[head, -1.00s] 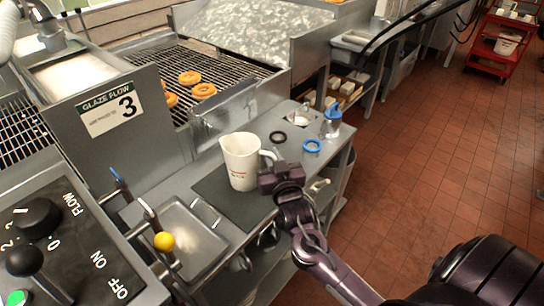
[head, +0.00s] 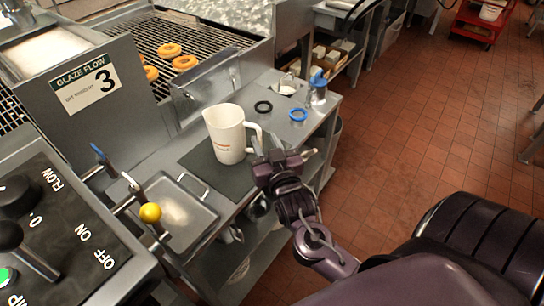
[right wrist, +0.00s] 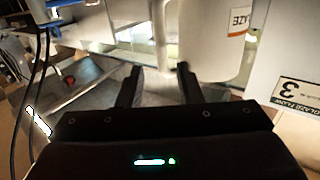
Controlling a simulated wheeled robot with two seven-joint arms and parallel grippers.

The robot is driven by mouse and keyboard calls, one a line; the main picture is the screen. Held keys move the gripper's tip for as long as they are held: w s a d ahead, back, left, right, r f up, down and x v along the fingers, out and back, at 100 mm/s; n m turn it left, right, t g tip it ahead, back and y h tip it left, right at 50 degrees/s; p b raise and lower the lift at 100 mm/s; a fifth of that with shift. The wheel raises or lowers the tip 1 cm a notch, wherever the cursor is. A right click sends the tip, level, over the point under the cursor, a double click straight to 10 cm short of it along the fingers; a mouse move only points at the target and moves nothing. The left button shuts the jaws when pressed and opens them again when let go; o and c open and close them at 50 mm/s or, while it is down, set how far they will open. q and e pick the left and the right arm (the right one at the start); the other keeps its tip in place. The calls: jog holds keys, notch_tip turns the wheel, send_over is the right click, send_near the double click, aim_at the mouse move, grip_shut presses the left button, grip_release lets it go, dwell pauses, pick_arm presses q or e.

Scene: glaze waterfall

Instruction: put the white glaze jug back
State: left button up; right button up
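The white glaze jug (head: 226,135) stands upright on a dark mat (head: 197,167) on the steel counter, its handle facing right. My right gripper (head: 280,148) is just right of the jug, by the handle, with its fingers apart. In the right wrist view, the gap between the fingers (right wrist: 159,70) is empty. The jug (right wrist: 212,45) fills the upper middle there, just beyond the right finger, with its pale handle ahead of the gap. I cannot tell whether a finger touches it. My left gripper is not in view.
A steel tray (head: 178,213) lies left of the mat. A black ring (head: 263,107), a blue ring (head: 298,114) and a blue-topped bottle (head: 317,87) are behind the jug. The glaze machine with its number 3 sign (head: 86,83) stands left. Doughnuts (head: 184,63) lie on the rack.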

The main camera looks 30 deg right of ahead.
jog(key=shift+v, duration=2.7)
